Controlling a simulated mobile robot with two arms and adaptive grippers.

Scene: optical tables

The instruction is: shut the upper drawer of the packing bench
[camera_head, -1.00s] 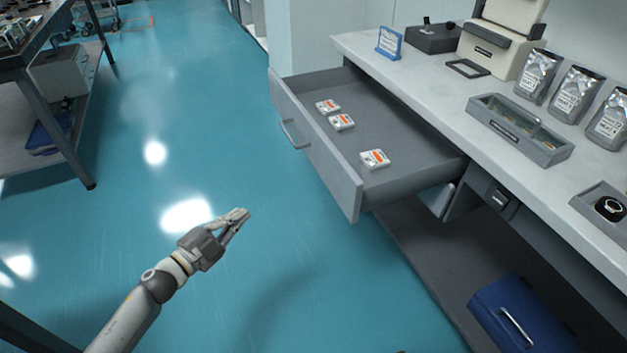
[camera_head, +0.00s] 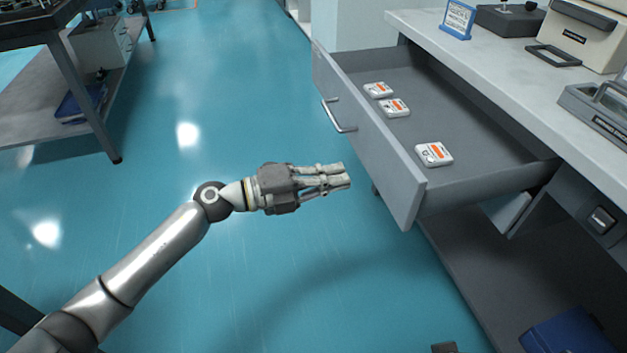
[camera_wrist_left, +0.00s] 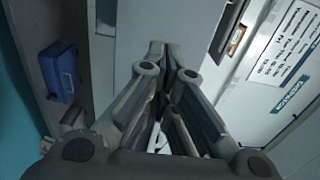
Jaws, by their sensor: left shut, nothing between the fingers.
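The upper drawer (camera_head: 375,140) of the packing bench (camera_head: 500,55) is pulled far out. Its grey front has a silver bar handle (camera_head: 338,116). Inside lie three small white and orange boxes (camera_head: 395,107). My left gripper (camera_head: 347,175) is shut and empty, in front of the drawer front, to the left of it in the head view, with a gap that I cannot measure. In the left wrist view the shut fingers (camera_wrist_left: 170,48) point at a plain grey surface (camera_wrist_left: 185,20), which looks like the drawer front. My right gripper is not in view.
A blue case (camera_head: 565,335) sits on the bench's lower shelf; it also shows in the left wrist view (camera_wrist_left: 60,72). A blue-framed sign (camera_head: 457,19) stands on the benchtop. Another table (camera_head: 55,60) is at the far left. The floor between is clear.

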